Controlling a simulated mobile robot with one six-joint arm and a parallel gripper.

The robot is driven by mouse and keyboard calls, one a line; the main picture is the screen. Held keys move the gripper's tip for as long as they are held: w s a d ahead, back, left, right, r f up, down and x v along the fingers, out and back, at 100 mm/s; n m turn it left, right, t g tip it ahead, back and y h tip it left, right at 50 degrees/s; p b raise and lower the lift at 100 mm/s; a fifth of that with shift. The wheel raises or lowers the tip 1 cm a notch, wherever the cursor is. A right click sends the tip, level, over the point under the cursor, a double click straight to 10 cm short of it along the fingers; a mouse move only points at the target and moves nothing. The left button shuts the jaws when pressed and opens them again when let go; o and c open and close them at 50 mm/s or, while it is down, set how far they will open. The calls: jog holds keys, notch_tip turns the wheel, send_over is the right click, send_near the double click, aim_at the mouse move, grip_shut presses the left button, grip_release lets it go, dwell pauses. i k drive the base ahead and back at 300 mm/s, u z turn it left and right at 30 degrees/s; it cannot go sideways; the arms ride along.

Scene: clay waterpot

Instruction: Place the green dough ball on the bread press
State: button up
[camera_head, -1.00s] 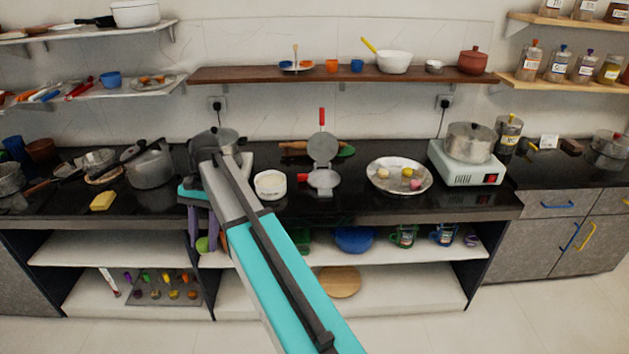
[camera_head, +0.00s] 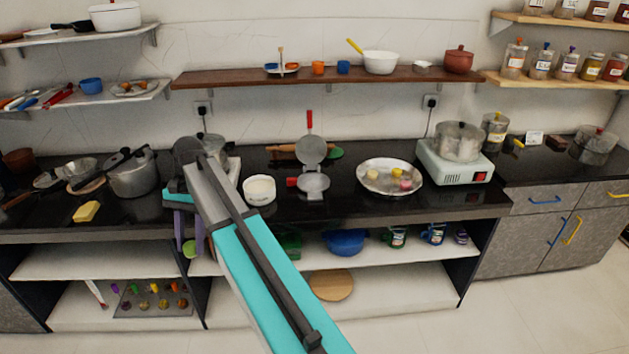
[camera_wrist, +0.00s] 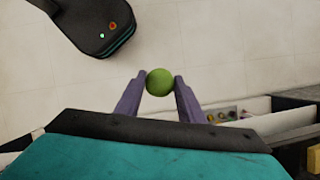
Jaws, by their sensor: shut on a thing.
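My gripper (camera_wrist: 160,84) is shut on the green dough ball (camera_wrist: 160,82), which sits between the purple fingertips in the wrist view. In the head view the gripper (camera_head: 188,243) hangs at the counter's front edge, left of the press, with the green ball (camera_head: 190,249) at its tips, partly hidden by my arm. The bread press (camera_head: 313,184) stands open on the black counter, its round lid raised with a red handle up. Its lower plate looks empty.
A white bowl (camera_head: 259,190) stands just left of the press. A steel plate (camera_head: 373,181) with several dough balls lies to its right. A rolling pin (camera_head: 284,151) lies behind. A wooden shelf (camera_head: 330,76) hangs above. The counter before the press is clear.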

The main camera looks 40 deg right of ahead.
aim_at(313, 181)
jog(key=i, duration=0.9)
jog(key=u, duration=0.05)
